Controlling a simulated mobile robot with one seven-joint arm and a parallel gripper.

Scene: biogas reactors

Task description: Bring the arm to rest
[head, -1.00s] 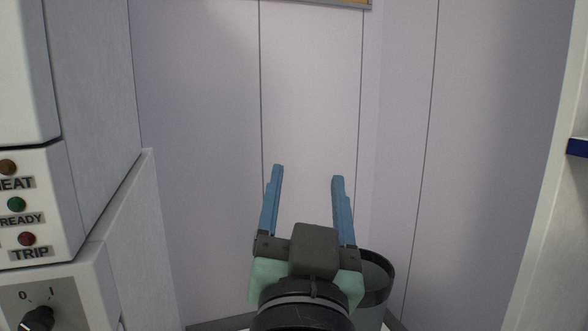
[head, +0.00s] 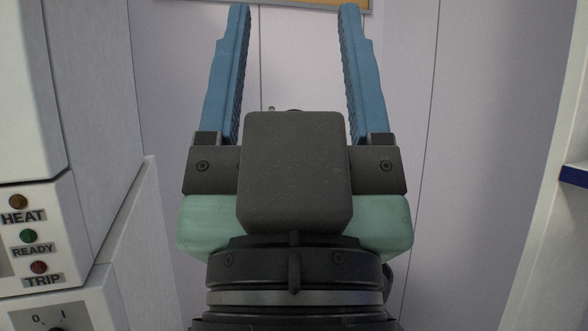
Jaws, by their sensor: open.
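My gripper (head: 294,20) fills the middle of the head view, close to the camera. Its two blue fingers point up and stand wide apart. Nothing is between them, and the pale wall shows through the gap. The dark grey and pale green body of the gripper hides most of what lies behind it.
At the left stands a white cabinet with HEAT (head: 16,201), READY (head: 28,236) and TRIP (head: 39,267) lamps and a rotary switch (head: 55,328) below. A pale panelled wall (head: 480,120) is behind. A white upright with a blue strip (head: 573,176) is at the right edge.

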